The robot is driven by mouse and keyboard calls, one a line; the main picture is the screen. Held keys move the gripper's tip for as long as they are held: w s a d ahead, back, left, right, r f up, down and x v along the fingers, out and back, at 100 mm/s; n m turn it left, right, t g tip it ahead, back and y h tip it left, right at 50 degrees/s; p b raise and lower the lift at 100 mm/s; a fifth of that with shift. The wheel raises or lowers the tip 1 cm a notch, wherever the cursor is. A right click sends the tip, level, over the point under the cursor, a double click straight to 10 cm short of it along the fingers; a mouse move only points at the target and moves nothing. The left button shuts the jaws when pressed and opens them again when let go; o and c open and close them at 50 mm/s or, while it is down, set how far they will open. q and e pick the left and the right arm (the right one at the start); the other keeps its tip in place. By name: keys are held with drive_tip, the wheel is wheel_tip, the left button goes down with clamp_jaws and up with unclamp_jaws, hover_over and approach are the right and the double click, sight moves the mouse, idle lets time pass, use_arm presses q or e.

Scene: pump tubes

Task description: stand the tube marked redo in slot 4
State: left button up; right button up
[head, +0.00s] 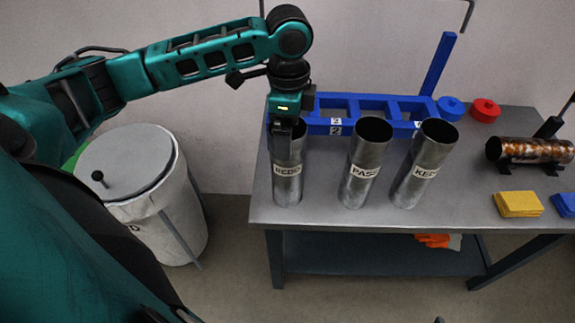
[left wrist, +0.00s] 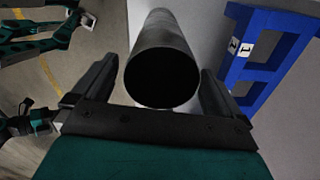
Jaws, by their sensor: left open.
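The tube marked REDO (head: 288,182) is a grey metal cylinder standing upright at the table's left end. My left gripper (head: 285,128) is at its top, pointing down, and covers part of its rim. In the left wrist view the tube (left wrist: 161,50) shows its dark open mouth between the two spread fingers of my left gripper (left wrist: 158,88), with gaps on both sides. The blue rack (head: 375,128) lies behind the tubes, with square openings and small number labels; it also shows in the left wrist view (left wrist: 235,70). I cannot make out slot 4 surely.
Tubes marked PASS (head: 362,165) and apparently KEEP (head: 420,165) stand to the right. Farther right are a rusty tube (head: 528,150) on a cradle, blue (head: 451,107) and red (head: 485,109) rings, and a yellow block (head: 518,204). A white bin (head: 175,230) stands left of the table.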

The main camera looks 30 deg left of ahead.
sight(287, 166)
use_arm(q)
drive_tip(key=f, duration=0.4)
drive_tip(key=shift+a+f+b, duration=0.15)
drive_tip(key=shift+a+b, duration=0.05)
drive_tip(key=shift+b, duration=0.1)
drive_tip(key=shift+c, duration=0.3)
drive_tip(key=c, duration=1.8)
